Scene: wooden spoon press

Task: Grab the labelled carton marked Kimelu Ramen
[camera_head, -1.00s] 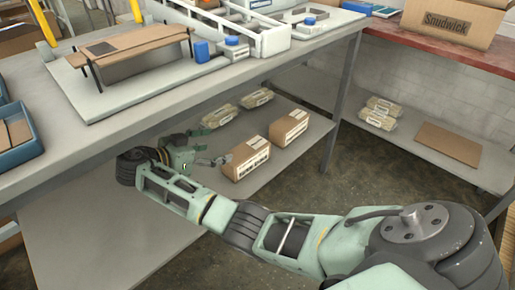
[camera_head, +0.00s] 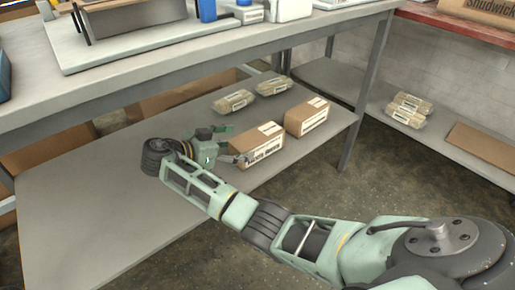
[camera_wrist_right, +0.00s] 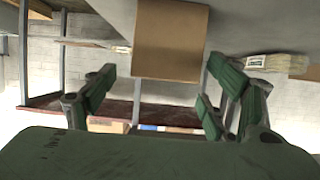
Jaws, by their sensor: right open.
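Two brown cartons with white labels stand on the lower shelf (camera_head: 110,225). The nearer carton (camera_head: 259,147) has dark lettering on its front that is too small to read; the other carton (camera_head: 307,117) is behind it to the right. My right gripper (camera_head: 231,144) is open and empty, just left of the nearer carton with its fingers toward it. In the right wrist view, a plain brown carton face (camera_wrist_right: 170,40) is ahead between the spread fingers (camera_wrist_right: 160,75), with no clear grip on it. My left gripper is out of view.
Clear-wrapped packs (camera_head: 234,101) lie behind the cartons. The worktop (camera_head: 200,58) overhangs the shelf, and a table leg (camera_head: 366,95) stands right of the cartons. More packs (camera_head: 408,109) lie on the right-hand shelf. The shelf's front left is bare.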

